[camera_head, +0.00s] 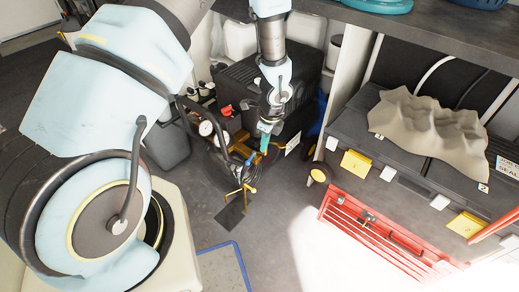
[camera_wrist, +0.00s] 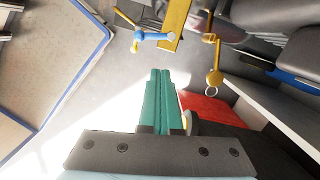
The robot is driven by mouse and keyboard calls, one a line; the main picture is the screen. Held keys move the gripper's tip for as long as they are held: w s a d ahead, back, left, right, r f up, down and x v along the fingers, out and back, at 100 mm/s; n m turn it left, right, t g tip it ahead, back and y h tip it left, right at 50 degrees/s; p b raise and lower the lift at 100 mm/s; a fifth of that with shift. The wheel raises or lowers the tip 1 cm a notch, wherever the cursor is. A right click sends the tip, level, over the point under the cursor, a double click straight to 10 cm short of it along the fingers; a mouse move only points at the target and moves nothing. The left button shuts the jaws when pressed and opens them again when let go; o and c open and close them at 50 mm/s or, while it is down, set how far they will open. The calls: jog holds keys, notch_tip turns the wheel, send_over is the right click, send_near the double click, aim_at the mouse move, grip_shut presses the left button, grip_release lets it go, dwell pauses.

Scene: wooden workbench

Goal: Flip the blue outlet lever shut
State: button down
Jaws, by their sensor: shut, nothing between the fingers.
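The blue outlet lever (camera_wrist: 152,36) shows in the wrist view, top centre, next to a yellow metal bar (camera_wrist: 174,22). It lies roughly crosswise in that picture, with a rounded blue end at the left. In the head view the lever is a small blue spot (camera_head: 251,159) on the yellow-framed machine. My gripper (camera_wrist: 160,72) has green fingers pressed together, with nothing between them. Its tips point toward the lever, with a visible gap below it in the wrist view. In the head view my gripper (camera_head: 264,137) hangs over the machine's front, just above and right of the lever.
A pressure gauge (camera_head: 206,128) and a red part (camera_head: 226,110) sit on the machine. A yellow ring-ended fitting (camera_wrist: 213,76) is right of the lever. A red tool chest (camera_head: 375,240) and dark cases (camera_head: 350,125) stand at right. Grey floor lies in front.

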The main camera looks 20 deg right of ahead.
notch_tip(320, 180, up, 7)
jog(key=shift+s+d, duration=0.35)
jog(key=shift+s, duration=0.05)
jog(key=shift+r, duration=0.1)
